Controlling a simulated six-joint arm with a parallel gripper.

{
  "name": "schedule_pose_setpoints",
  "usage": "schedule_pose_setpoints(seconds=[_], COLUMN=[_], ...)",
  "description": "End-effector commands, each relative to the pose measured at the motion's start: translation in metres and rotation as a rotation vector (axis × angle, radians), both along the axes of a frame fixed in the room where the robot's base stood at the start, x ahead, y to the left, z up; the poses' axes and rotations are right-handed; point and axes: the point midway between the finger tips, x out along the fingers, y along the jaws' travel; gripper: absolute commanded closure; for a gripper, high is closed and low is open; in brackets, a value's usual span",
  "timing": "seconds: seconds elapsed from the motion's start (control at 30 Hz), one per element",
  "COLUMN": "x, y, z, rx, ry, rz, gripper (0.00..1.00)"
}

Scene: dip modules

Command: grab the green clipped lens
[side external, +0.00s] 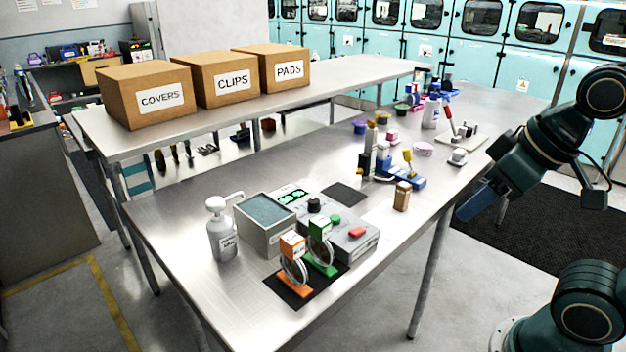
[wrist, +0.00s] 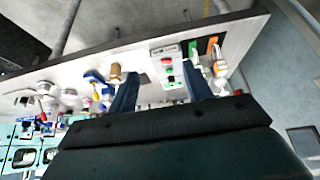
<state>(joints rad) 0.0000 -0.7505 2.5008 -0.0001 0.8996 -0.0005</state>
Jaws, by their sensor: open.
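The green clipped lens (side external: 319,248) is a round clear lens upright in a green base with a white-and-green tag. It stands on a black mat (side external: 287,291) at the table's near end, just right of a similar orange clipped lens (side external: 292,267). In the wrist view the green one (wrist: 194,52) shows small near the table edge, beside the orange one (wrist: 213,45). My gripper (side external: 474,203) is off the table's right side, well away from the lenses. In the wrist view its blue fingers (wrist: 159,72) are apart, with nothing held between them.
A pump bottle (side external: 222,230) stands left. A small brown block (side external: 402,196) and several blue tools stand farther back. Cardboard boxes (side external: 228,80) sit on the rear shelf.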

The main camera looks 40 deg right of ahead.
Motion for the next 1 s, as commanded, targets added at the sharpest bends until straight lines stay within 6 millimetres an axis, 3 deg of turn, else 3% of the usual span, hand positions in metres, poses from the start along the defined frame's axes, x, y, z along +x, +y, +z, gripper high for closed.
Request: schedule_pose_setpoints(seconds=[0.3, 0.37, 0.73, 1.0], x=[0.000, 0.000, 0.002, 0.023], y=[0.000, 0.000, 0.001, 0.012], z=[0.000, 0.000, 0.001, 0.011], rx=[0.000, 0.000, -0.002, -0.024], ry=[0.000, 0.000, 0.003, 0.039], rz=[0.000, -0.001, 0.009, 0.142], gripper=[0.50, 0.42, 0.42, 0.42])
